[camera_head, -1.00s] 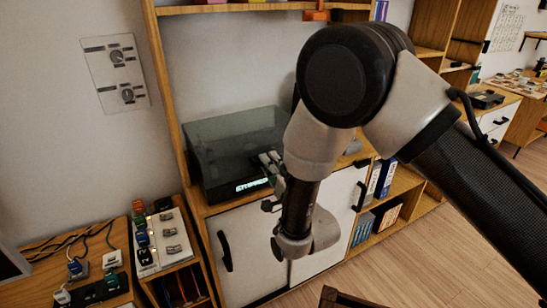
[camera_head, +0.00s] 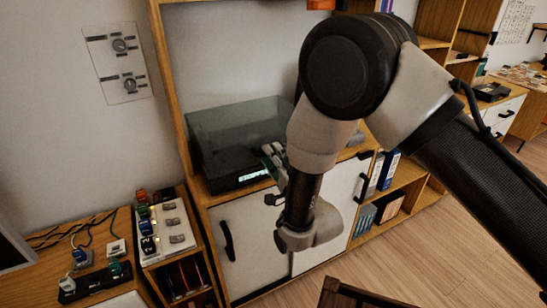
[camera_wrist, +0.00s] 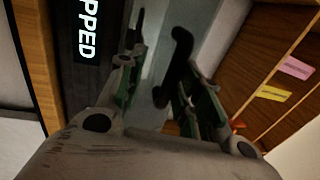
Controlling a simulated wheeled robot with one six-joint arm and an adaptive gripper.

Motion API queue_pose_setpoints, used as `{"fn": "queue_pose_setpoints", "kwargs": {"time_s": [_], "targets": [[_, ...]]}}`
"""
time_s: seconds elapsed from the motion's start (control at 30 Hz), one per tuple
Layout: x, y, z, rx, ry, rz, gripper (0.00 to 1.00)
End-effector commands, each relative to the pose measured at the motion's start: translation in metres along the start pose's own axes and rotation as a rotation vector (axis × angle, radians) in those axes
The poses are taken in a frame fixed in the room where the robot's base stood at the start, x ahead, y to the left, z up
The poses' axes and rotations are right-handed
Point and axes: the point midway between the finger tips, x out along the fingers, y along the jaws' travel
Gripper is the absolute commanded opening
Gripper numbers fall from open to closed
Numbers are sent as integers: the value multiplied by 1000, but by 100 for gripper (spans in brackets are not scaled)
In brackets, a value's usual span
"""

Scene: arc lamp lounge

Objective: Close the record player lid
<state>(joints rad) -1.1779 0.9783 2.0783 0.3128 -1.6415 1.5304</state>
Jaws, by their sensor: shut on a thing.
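The record player (camera_head: 252,176) sits on the low cabinet, with a lit display on its front; part of that display shows in the wrist view (camera_wrist: 87,30). Its dark see-through lid (camera_head: 232,130) lies low over it like a box; I cannot tell whether it is fully down. My gripper (camera_head: 273,158) is at the player's right front corner, partly hidden by my arm. In the wrist view my gripper (camera_wrist: 160,95) has its two fingers apart, shut on the lid's edge; the contact is not clear. A dark curved shape shows between the fingers.
White cabinet doors (camera_head: 250,240) with black handles are below the player. Binders (camera_head: 388,170) stand on shelves to the right. A low table with switches (camera_head: 168,228) and cables is at left. A dark wooden edge (camera_head: 350,295) is at the bottom.

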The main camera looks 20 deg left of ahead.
Motion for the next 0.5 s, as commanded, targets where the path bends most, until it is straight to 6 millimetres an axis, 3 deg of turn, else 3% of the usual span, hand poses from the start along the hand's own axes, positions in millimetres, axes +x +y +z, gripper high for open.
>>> {"fn": "queue_pose_setpoints", "kwargs": {"time_s": [0.33,0.5], "targets": [[10,-67,-1,1,0,-7,23],[14,-90,-1,2,0,-8,23]]}}
